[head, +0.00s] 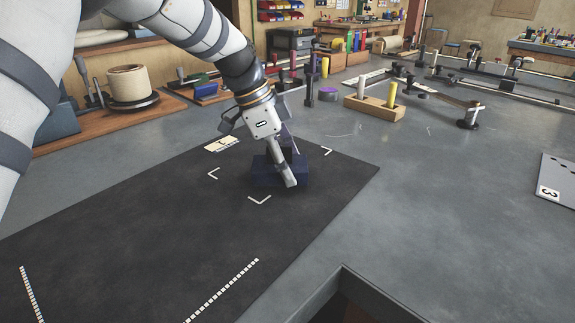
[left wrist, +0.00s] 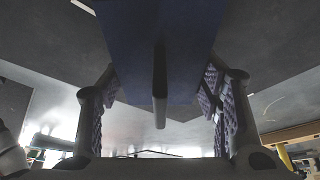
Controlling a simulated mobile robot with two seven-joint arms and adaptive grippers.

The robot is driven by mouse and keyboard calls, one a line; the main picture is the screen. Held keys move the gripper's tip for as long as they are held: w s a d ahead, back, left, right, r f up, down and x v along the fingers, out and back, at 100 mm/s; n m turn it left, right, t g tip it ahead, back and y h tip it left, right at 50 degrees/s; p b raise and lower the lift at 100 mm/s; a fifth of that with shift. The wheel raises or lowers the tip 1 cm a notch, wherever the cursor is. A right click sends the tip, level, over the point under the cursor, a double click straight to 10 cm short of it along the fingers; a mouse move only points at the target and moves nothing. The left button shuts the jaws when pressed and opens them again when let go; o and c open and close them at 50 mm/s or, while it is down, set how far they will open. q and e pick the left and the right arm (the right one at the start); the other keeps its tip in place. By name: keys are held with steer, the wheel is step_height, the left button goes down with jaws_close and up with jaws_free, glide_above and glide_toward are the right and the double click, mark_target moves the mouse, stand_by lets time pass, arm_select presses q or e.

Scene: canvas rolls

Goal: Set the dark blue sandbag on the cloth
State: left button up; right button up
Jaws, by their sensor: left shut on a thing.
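The dark blue sandbag (head: 263,172) is a box-like bag at the far part of the dark cloth (head: 150,225), among white corner marks. My left gripper (head: 284,166) comes down on it from above. One finger shows against its near side; the far finger is mostly hidden. I cannot tell whether the bag's underside touches the cloth or hangs just above. My right gripper is not in view.
A cream roll (head: 130,83) stands at left. A grey plate marked 3 (head: 556,181) lies at right.

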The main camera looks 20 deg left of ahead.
mark_target(263, 163)
arm_select(q)
steer(key=shift+w+f, duration=0.1)
steer(key=shift+f, duration=0.1)
steer(key=o, duration=1.2)
steer(key=shift+f, duration=0.2)
steer(key=shift+c, duration=0.2)
steer(key=shift+r, duration=0.1)
steer(key=v, duration=1.2)
